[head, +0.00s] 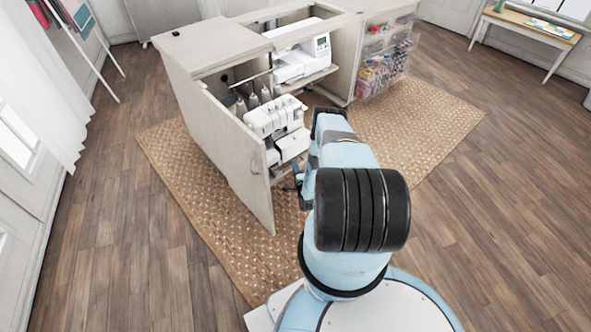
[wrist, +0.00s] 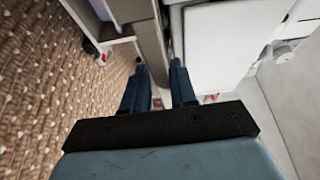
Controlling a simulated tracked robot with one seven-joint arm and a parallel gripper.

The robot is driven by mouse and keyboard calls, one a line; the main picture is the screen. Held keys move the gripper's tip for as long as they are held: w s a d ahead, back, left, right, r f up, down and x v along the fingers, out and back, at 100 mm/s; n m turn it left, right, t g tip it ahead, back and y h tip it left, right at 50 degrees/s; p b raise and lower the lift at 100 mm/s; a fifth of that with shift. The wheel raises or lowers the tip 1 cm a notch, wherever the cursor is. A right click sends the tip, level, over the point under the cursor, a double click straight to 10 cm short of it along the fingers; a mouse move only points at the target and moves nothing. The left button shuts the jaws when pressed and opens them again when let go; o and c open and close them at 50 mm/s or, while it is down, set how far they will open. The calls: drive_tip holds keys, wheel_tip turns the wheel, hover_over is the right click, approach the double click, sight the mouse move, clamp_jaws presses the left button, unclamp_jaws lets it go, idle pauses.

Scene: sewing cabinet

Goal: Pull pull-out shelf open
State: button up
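The cabinet (head: 205,52) stands open on the rug. A white serger (head: 275,117) sits in its left bay. The shelf beneath the serger is mostly hidden by the cabinet side and my arm, so I cannot tell how far out it is. My gripper (head: 292,186) is low at the front of this bay, partly hidden behind my arm. In the wrist view my gripper (wrist: 158,72) has its two dark fingers apart. A grey-beige board edge (wrist: 149,42) appears in the gap between them; I cannot tell whether they touch it. A white panel (wrist: 218,48) lies right of the fingers.
A sewing machine (head: 298,58) stands on a board (head: 318,77) in the middle bay. Clear bins (head: 383,68) hang on the right door. The cabinet's left panel (head: 232,150) juts toward me beside my gripper. Wood floor (head: 490,190) is free at the right.

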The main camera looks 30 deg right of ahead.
drive_tip(key=shift+w+a, duration=0.1)
drive_tip(key=shift+a, duration=0.05)
drive_tip(key=v, duration=1.4)
idle(0.4)
